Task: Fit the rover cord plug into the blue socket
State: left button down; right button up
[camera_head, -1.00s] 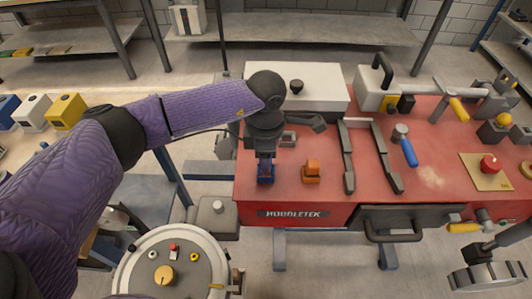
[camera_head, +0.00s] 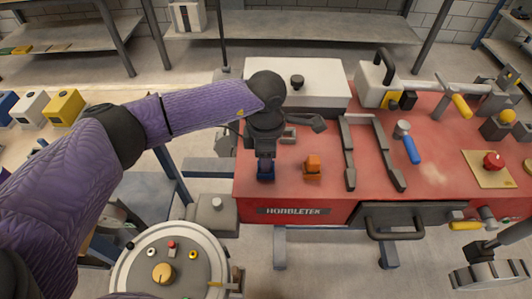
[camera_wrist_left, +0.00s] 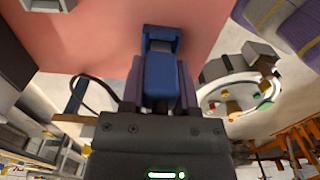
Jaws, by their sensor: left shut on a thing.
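The blue socket (camera_head: 265,177) stands at the front left of the red bench top. My left gripper (camera_head: 265,160) points down right over it, at its top. In the left wrist view, the blue body (camera_wrist_left: 160,45) shows between and just beyond the fingers of my left gripper (camera_wrist_left: 160,88). A black cord (camera_wrist_left: 85,82) loops out to the left of the gripper. I cannot tell how deep the plug sits in the socket. My right gripper is out of view.
An orange socket (camera_head: 312,168) stands just right of the blue one. Two dark rails (camera_head: 347,155), a blue-handled hammer (camera_head: 411,150) and a red button on a yellow plate (camera_head: 487,170) lie farther right. A round panel with knobs (camera_head: 170,262) stands below left.

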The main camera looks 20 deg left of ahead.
pick_arm(q)
jog(key=shift+f+b, duration=0.45)
jog(key=shift+f, duration=0.2)
grip_release()
dwell(0.4)
notch_tip(320, 180, up, 8)
jog(key=p, duration=0.6)
jog(key=shift+r, duration=0.1)
jog(key=shift+f, duration=0.2)
